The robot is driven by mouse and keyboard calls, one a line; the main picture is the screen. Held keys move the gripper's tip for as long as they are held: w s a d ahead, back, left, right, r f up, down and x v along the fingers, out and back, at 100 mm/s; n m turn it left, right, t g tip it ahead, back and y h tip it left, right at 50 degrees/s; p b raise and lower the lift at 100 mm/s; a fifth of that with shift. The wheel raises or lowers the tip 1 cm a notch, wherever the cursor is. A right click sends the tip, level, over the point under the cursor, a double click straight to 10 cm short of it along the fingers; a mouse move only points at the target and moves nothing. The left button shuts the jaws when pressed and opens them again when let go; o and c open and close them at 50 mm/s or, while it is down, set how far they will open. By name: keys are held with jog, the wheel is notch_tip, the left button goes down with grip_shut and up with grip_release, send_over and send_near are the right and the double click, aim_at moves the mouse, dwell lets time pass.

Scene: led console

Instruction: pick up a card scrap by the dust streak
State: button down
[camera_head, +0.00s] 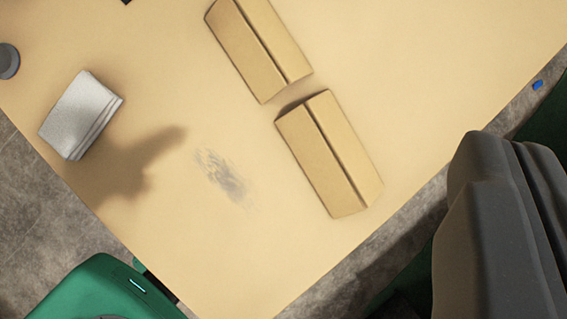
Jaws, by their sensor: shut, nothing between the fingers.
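A grey dust streak (222,177) marks the tan tabletop (250,270) near its lower corner. Two folded tan card scraps lie to its right and above. The nearer card scrap (328,154) is just right of the streak, with a crease along its length. The other card scrap (258,45) lies above it, nearly end to end, with a small gap between them. My gripper (508,150) shows as dark grey fingers at the right edge, shut and empty, apart from both scraps. Part of it is cut off by the frame.
A folded grey-white cloth (80,115) lies left of the streak. A round grey object (8,61) sits at the far left edge. A small blue piece (537,85) is off the table's right edge. Grey floor (40,230) shows beyond the table. A dark shadow falls beside the cloth.

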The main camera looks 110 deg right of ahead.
aim_at(341, 156)
jog(key=a+f+n+g+p, duration=0.2)
jog(key=f+n, duration=0.1)
jog(key=f, duration=0.6)
jog(key=w+a+f+n+g+p, duration=0.1)
jog(key=a+f+n+g+p, duration=0.1)
jog(key=f, duration=0.7)
jog(key=w+a+f+n+g+h+p, duration=0.1)
jog(key=a+f+n+g+p, duration=0.2)
jog(key=f, duration=0.7)
jog(key=shift+a+n+g, duration=0.1)
jog(key=shift+n+g, duration=0.6)
jog(key=shift+n, duration=0.2)
jog(key=d, duration=0.9)
jog(key=shift+d, duration=0.4)
